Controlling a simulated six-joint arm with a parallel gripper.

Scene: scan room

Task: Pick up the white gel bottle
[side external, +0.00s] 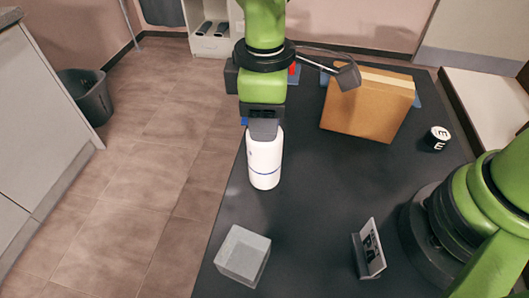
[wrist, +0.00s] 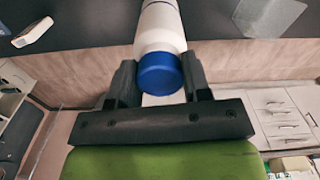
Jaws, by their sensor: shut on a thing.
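The white gel bottle (side external: 264,160) is upright in the side view, with a thin blue band near its base. My gripper (side external: 263,128) comes down from above and is shut on its upper part. In the wrist view the bottle (wrist: 160,27) with its blue cap (wrist: 160,73) sits between the two dark fingers of my gripper (wrist: 158,82). From the side view, I cannot tell for sure whether its base touches the dark table.
A cardboard box (side external: 366,105) stands at the back right of the dark table (side external: 310,200). A black-and-white round item (side external: 437,138) lies to its right. A grey cube (side external: 243,255) and a small stand with a card (side external: 369,249) are at the front.

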